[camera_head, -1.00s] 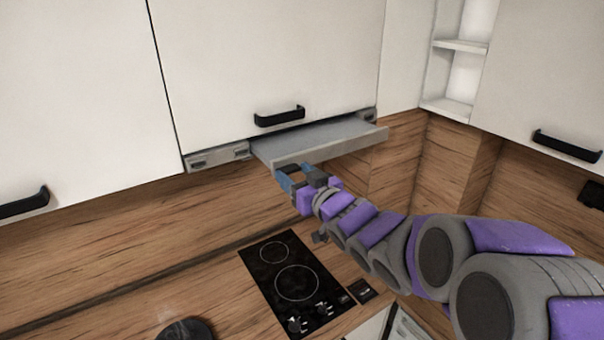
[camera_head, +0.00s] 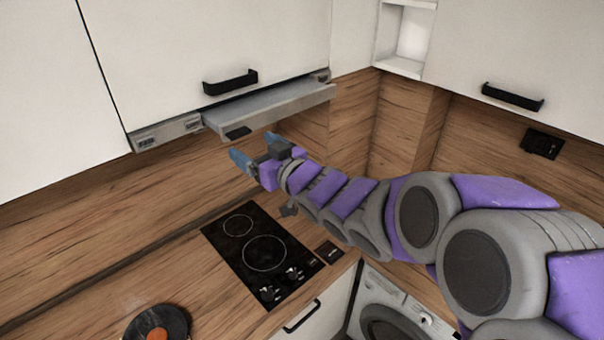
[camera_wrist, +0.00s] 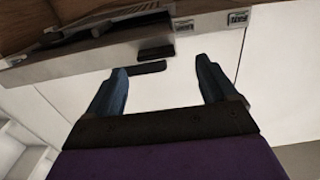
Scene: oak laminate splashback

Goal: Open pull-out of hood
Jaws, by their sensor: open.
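The hood's grey pull-out (camera_head: 270,104) sticks out from under the white upper cabinet in the head view. A small dark handle piece (camera_head: 238,132) shows at its front left. My gripper (camera_head: 256,146) is open and empty, just below and in front of the pull-out, with a gap between them.
A white cabinet door with a black handle (camera_head: 230,82) is above the pull-out. A black cooktop (camera_head: 262,252) lies on the wooden counter below. A round dark item (camera_head: 157,324) stands at the counter's front. A washing machine (camera_head: 390,312) is at lower right.

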